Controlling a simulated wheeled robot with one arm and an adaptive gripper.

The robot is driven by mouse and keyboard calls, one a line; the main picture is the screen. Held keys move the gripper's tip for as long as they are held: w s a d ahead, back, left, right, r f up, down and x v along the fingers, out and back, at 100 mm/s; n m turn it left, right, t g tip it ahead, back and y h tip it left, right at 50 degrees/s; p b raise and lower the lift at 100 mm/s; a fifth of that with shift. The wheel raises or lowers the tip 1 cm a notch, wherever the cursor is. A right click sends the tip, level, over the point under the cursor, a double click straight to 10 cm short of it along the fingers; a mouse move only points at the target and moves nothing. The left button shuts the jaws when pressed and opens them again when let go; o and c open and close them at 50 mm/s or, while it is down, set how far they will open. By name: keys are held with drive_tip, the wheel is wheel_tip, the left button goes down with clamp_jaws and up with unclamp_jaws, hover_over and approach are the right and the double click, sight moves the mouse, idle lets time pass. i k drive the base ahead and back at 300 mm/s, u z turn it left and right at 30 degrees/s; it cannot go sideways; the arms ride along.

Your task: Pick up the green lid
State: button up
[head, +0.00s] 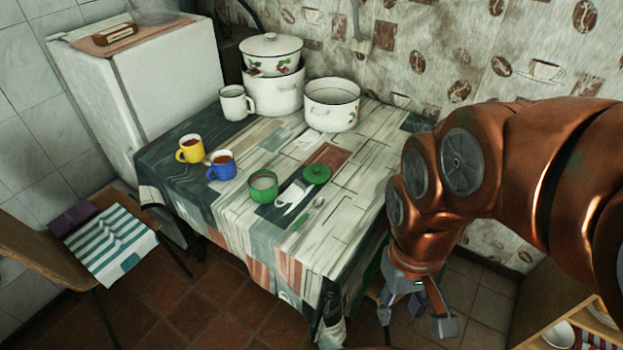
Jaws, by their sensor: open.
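The green lid (316,174) lies on the patterned tablecloth of the table (350,195). It is round with a small knob on top. A green pot or mug (263,186) without a cover stands just to its left, close to the table's front edge. My gripper (415,328) is at the lower right, beyond the table's right front edge and lower than the tabletop. It points down, is open, and is well apart from the lid. Nothing hides the lid.
Yellow (190,149) and blue (221,165) mugs stand left on the table. A white mug (236,102), an open white pot (332,104) and stacked lidded pots (272,75) stand at the back. A chair (100,240) and a white fridge (150,80) are left.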

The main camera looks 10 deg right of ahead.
sight(314, 173)
drive_tip(key=u, duration=0.05)
drive_tip(key=k, duration=1.15)
drive_tip(key=u, duration=0.9)
drive_tip(key=i, duration=1)
drive_tip(key=u, duration=0.45)
drive_tip(key=i, duration=1.15)
drive_tip(key=z, duration=1.1)
drive_tip(key=i, duration=0.6)
drive_tip(key=z, duration=0.5)
